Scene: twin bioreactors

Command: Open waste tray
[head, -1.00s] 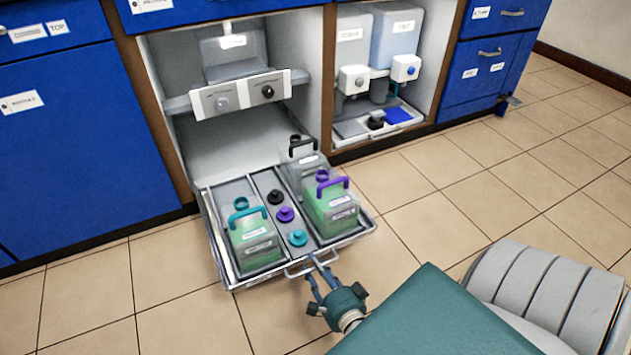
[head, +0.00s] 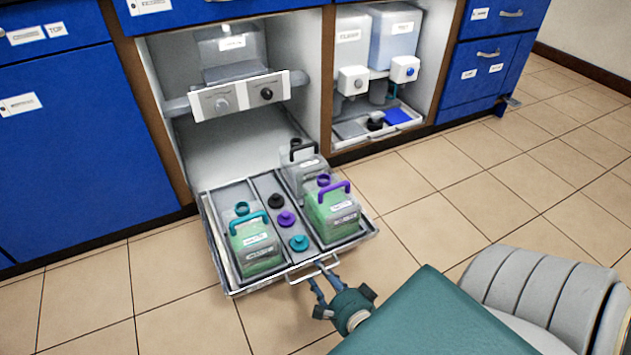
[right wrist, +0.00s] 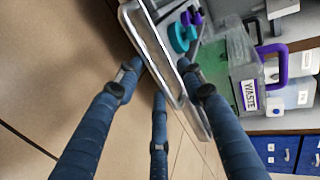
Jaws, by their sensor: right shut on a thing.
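The waste tray (head: 232,275) is a grey metal tray pulled out of the open cabinet, low over the floor. It holds jugs with teal (head: 254,245), purple (head: 332,212) and black (head: 301,168) handles, plus loose caps (head: 287,219). My right gripper (head: 318,272) is shut on the tray's front bar handle (head: 304,274). In the right wrist view its dark fingers (right wrist: 163,82) close around the pale handle (right wrist: 148,48), and a jug's WASTE label shows beyond. The exact finger contact is partly hidden. My left gripper is not in view.
The cabinet has a shelf with a knob panel (head: 238,95) above the tray. A neighbouring bay holds white containers (head: 396,35) over a smaller tray (head: 350,128). Blue doors (head: 85,150) stand at the left. Tiled floor (head: 420,190) is free around the tray.

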